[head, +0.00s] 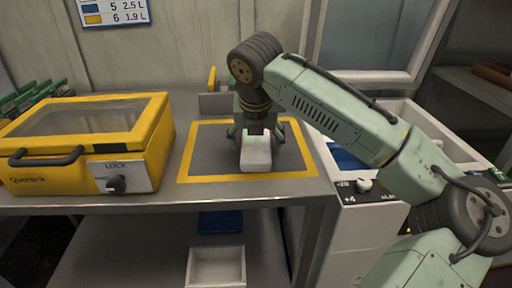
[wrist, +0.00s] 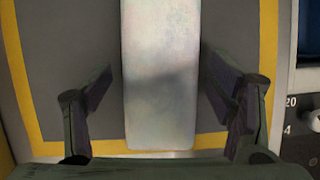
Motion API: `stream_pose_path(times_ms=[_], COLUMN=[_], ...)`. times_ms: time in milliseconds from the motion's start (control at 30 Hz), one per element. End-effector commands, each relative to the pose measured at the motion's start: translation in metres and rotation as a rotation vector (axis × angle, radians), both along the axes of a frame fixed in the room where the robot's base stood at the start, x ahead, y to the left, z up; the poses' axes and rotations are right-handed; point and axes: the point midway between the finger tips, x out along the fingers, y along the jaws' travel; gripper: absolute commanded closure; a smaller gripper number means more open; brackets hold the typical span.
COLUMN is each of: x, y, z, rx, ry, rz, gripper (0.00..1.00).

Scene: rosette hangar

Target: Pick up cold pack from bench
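The cold pack (head: 256,153) is a pale, whitish block on the bench (head: 170,183), inside a yellow-bordered grey square (head: 205,165). My gripper (head: 257,138) is directly over it, pointing down. In the wrist view the cold pack (wrist: 160,75) runs lengthwise between the two fingers of my gripper (wrist: 160,92). The fingers are open, with a visible gap on each side of the pack. A shadow falls across the pack. The head view hides part of the pack's far end behind the gripper.
A yellow case (head: 85,140) with a clear lid and a lock knob stands left on the bench. A white chest unit (head: 350,200) with a knob stands close on the right. A white tray (head: 216,266) is on the lower shelf.

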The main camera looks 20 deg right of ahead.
Motion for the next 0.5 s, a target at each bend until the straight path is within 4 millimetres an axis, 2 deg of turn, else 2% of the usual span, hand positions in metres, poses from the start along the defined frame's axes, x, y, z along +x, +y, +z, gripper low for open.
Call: stream_pose_path(times_ms=[67,500], x=[0.0000,0.0000], y=[0.0001,0.0001], z=[0.0001,0.0002], rx=[0.000,0.000], ry=[0.000,0.000], rz=[0.000,0.000], gripper=[0.32,0.61])
